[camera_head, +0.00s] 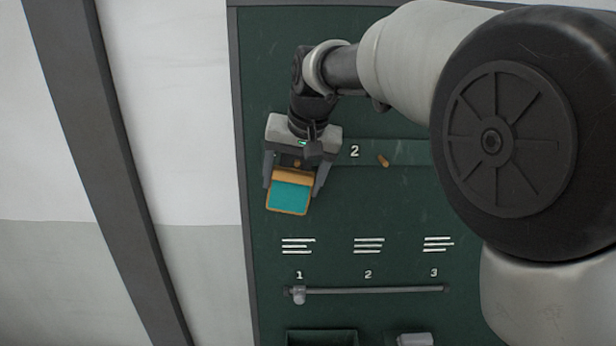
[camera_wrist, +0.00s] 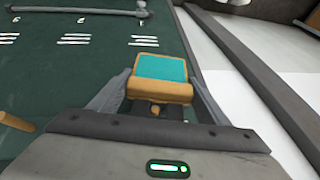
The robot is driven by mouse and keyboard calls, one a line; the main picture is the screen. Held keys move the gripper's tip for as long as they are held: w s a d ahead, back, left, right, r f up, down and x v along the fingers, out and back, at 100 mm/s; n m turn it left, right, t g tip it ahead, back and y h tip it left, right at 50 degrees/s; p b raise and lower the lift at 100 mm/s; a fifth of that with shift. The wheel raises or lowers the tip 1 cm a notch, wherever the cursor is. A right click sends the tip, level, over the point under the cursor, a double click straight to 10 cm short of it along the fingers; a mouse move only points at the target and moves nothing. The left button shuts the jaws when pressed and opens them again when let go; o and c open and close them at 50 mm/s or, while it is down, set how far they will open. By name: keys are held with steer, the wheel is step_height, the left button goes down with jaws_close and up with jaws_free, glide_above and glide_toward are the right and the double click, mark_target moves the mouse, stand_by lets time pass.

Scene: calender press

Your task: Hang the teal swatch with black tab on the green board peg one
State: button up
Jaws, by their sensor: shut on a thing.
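A teal swatch (camera_head: 289,197) with an orange-brown frame and top bar hangs between the fingers of my gripper (camera_head: 293,182), in front of the green board (camera_head: 345,215). The swatch also shows in the wrist view (camera_wrist: 161,67). My gripper (camera_wrist: 158,92) is shut on the orange-brown bar, one finger at each end. A wooden peg tip (camera_head: 297,163) shows just above the bar, below the gripper body, at the left of the peg rail. A dark patch by the bar in the wrist view may be the black tab. Whether the swatch is on the peg, I cannot tell.
A second wooden peg (camera_head: 384,160) stands right of the number 2; my arm hides the rail further right. Below are white line marks, numbers 1 to 3 and a grey horizontal bar (camera_head: 370,291) with a slider at 1. A dark tray (camera_head: 322,337) is at the bottom.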

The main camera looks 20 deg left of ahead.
steer(key=shift+w+a+p, duration=0.25)
steer(key=shift+w+p, duration=0.25)
steer(key=shift+w, duration=0.55)
steer(key=shift+w+a+f+p, duration=0.2)
steer(key=shift+w+f+p, duration=0.1)
steer(key=shift+w+f, duration=0.2)
steer(key=o, duration=1.1)
steer(key=shift+o, duration=0.2)
steer(key=shift+r, duration=0.15)
